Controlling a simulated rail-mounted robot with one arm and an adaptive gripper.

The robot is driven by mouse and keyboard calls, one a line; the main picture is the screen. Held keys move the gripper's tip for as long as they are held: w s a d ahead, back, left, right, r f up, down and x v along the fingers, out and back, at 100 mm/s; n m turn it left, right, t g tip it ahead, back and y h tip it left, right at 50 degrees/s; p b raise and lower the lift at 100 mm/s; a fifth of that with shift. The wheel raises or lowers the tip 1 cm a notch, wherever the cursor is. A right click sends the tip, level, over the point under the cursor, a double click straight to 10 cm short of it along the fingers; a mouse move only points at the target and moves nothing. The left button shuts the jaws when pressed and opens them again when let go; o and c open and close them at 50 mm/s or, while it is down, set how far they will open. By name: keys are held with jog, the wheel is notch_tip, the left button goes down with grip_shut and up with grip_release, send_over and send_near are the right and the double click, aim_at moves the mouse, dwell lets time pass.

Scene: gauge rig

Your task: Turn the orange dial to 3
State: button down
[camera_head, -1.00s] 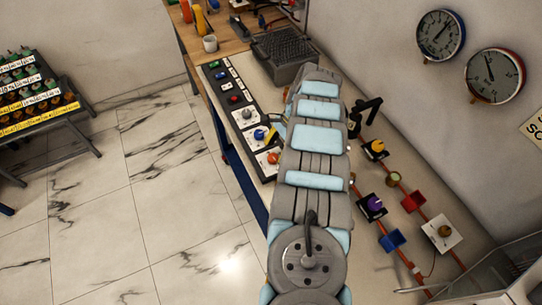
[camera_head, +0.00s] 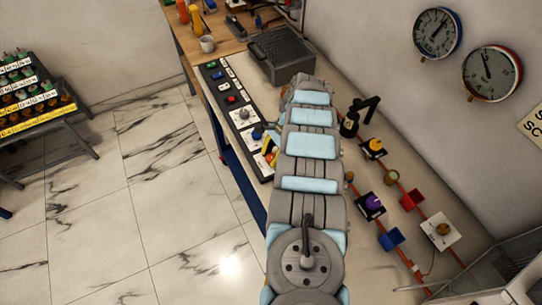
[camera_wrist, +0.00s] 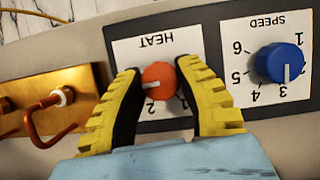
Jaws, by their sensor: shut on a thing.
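The orange dial (camera_wrist: 159,82) sits on a white plate marked HEAT (camera_wrist: 125,57), upside down in the wrist view. A 2 shows at its lower left and a 1 at its lower right; the 3 is not visible. A pale mark on the dial lies on its left side, toward the 2. My gripper (camera_wrist: 161,86) has its yellow-and-black fingers on either side of the dial, shut on it. In the head view, my arm and gripper (camera_head: 269,153) cover most of the dial.
A blue SPEED dial (camera_wrist: 280,63) stands close on the right in the wrist view. A brass block with a copper-coloured pipe (camera_wrist: 55,98) is at the left. In the head view, a dark box (camera_head: 282,55) stands beyond my gripper, and two gauges hang on the wall.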

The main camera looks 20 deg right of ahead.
jog(key=shift+f+m, duration=0.15)
jog(key=shift+m, duration=0.35)
jog(key=c, duration=0.7)
grip_release()
jog(key=shift+o, duration=0.2)
jog(key=shift+p, duration=0.3)
jog(key=v, duration=1.2)
jog(key=shift+s, duration=0.15)
